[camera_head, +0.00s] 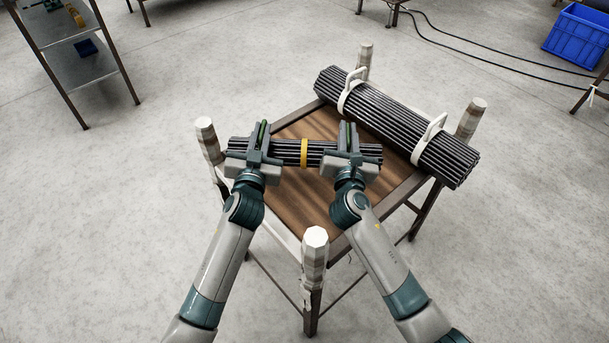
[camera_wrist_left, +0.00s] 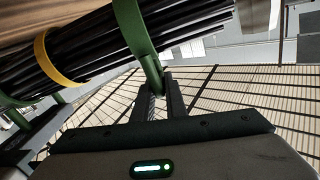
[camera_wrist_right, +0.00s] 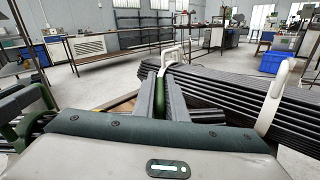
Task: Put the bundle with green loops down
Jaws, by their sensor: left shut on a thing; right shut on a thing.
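A bundle of thin black rods (camera_head: 285,150) with a yellow band (camera_head: 304,152) around its middle is at the near left of the wooden stand. Green loops stand up from it; the left wrist view shows one green loop (camera_wrist_left: 130,25). My left gripper (camera_head: 260,140) is shut on the left green loop. My right gripper (camera_head: 346,140) is shut on the right green loop (camera_wrist_right: 160,105). The bundle lies level between them, over the stand's brown board (camera_head: 290,195). I cannot tell whether it touches the board.
A larger bundle of black rods (camera_head: 395,125) with white loops (camera_head: 432,130) lies along the stand's far right side. Pale corner posts (camera_head: 314,250) stand up around the stand. A shelf (camera_head: 85,65) is at the far left, a blue crate (camera_head: 577,35) at the far right.

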